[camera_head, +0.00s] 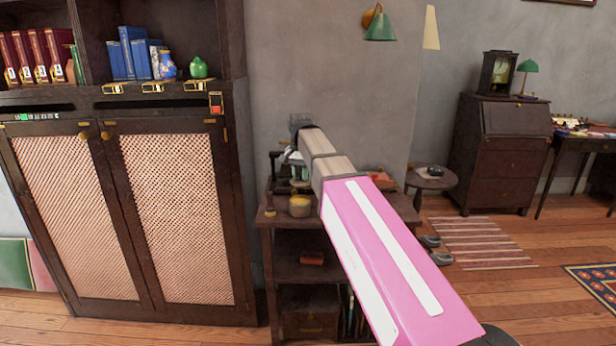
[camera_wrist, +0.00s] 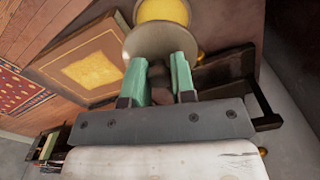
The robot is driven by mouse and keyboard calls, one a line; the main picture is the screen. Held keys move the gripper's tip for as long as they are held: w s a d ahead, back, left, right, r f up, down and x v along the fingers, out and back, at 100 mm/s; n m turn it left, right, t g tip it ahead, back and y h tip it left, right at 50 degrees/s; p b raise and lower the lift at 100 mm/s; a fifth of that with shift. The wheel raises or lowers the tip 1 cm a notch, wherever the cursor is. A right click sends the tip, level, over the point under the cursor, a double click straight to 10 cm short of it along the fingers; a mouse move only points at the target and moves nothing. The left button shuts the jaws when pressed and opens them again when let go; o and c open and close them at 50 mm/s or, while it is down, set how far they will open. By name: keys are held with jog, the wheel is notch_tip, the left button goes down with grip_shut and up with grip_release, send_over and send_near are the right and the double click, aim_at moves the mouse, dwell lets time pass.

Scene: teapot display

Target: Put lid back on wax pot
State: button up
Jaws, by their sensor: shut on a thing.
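The wax pot (camera_head: 300,207) is a small round yellowish pot standing on the top of a dark shelf unit in the head view. In the wrist view the yellow of the pot (camera_wrist: 163,11) shows at the top edge, partly hidden behind the lid. The lid (camera_wrist: 146,45) is a round grey disc at the fingertips. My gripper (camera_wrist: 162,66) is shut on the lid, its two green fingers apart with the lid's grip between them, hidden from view. In the head view my gripper (camera_head: 298,174) is just above the pot, and the lid there is too small to make out clearly.
The dark shelf unit (camera_head: 312,240) carries small items beside the pot. A tall cabinet (camera_head: 235,130) stands close on the left and a grey wall (camera_head: 320,70) behind. A small round table (camera_head: 432,182) stands to the right.

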jog(key=shift+a, duration=0.2)
jog(key=shift+s+f, duration=0.1)
jog(key=shift+f, duration=3.1)
jog(key=shift+f, duration=0.15)
jog(key=o, duration=1.5)
jog(key=shift+c, duration=0.2)
jog(key=shift+r, duration=3.5)
